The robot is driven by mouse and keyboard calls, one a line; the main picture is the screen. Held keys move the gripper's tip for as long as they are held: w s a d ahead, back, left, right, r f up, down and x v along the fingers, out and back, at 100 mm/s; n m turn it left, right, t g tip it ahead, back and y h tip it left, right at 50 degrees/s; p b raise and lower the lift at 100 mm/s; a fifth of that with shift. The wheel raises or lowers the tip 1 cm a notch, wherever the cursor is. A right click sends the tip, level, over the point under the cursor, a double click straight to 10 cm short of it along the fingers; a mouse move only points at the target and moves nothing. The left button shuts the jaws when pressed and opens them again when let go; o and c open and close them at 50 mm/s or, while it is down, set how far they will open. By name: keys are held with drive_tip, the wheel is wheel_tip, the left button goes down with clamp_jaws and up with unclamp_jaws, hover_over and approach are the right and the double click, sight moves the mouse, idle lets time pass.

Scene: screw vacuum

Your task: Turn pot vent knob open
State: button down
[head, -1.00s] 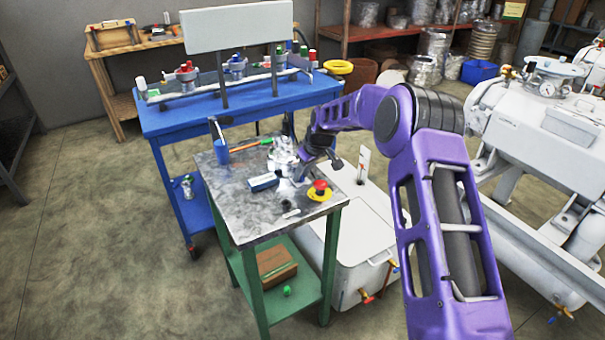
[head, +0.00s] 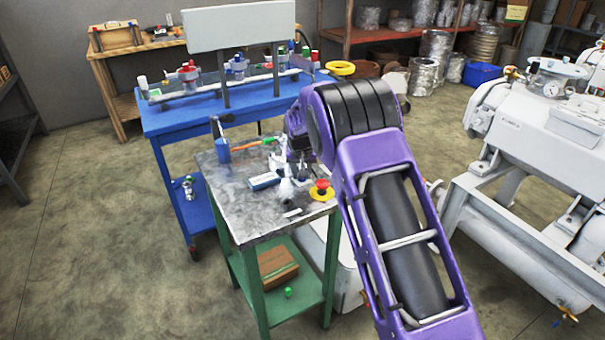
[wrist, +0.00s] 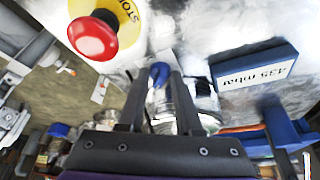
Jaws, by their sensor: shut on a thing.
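My gripper (wrist: 158,82) points at the small metal pot assembly on the workbench in the wrist view. Its two dark fingers stand on either side of a blue knob (wrist: 160,69) and are shut on it. A silvery body (wrist: 165,112), apparently the pot, shows between and behind the fingers. In the head view the shiny pot (head: 284,189) stands on the grey bench top, partly hidden by my arm. The knob and fingertips cannot be made out there. How far the knob is turned cannot be told.
A blue display box (wrist: 254,66) reading 435 mbar lies beside the pot. A red stop button (head: 320,185) on a yellow base sits at the bench's right edge. The bench's front left (head: 240,214) is clear.

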drive_tip(key=shift+m, duration=0.5)
drive_tip(key=shift+h, duration=0.3)
drive_tip(key=c, duration=0.6)
unclamp_jaws()
